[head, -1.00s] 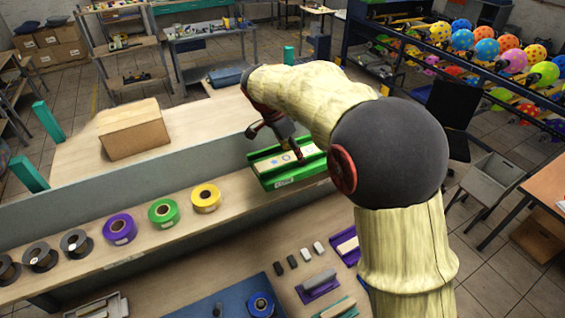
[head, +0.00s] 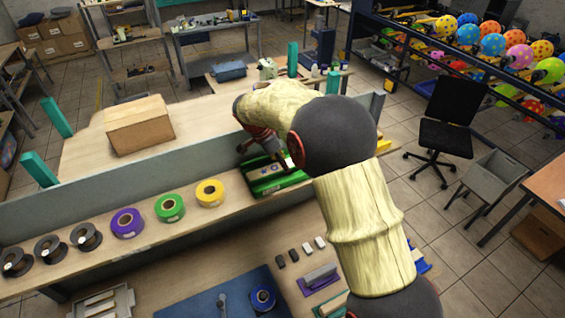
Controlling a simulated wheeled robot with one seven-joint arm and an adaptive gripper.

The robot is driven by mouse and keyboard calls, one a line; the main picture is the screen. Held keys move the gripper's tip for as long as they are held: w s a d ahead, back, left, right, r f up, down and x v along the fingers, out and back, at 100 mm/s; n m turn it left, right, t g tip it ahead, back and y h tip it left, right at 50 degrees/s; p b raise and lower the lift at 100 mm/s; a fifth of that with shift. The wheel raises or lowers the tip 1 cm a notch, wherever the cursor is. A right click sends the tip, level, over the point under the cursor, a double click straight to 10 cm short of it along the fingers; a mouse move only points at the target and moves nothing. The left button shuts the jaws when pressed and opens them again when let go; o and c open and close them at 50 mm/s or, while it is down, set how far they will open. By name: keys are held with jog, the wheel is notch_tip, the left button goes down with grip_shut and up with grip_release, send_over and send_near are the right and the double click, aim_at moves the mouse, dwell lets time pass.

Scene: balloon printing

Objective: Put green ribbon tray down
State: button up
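The green ribbon tray (head: 266,189) is at the right part of the long wooden shelf, just right of the yellow roll. It looks level, with a light strip bearing small coloured marks inside. My gripper (head: 262,152) is directly over the tray's far side, close to or touching it. My arm hides the tray's right end and part of the gripper. The fingertips are not clear, so I cannot see whether they grip the tray wall. I cannot tell whether the tray's underside fully touches the shelf.
Yellow (head: 209,193), green (head: 169,208) and purple (head: 127,223) rolls and several dark spools stand left along the shelf (head: 100,252). A grey divider (head: 130,186) runs behind them. A cardboard box (head: 140,124) sits on the table beyond. Small blocks and a purple tray (head: 321,282) lie below.

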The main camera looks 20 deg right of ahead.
jog(key=shift+f, duration=0.1)
jog(key=o, duration=1.6)
jog(key=shift+c, duration=0.2)
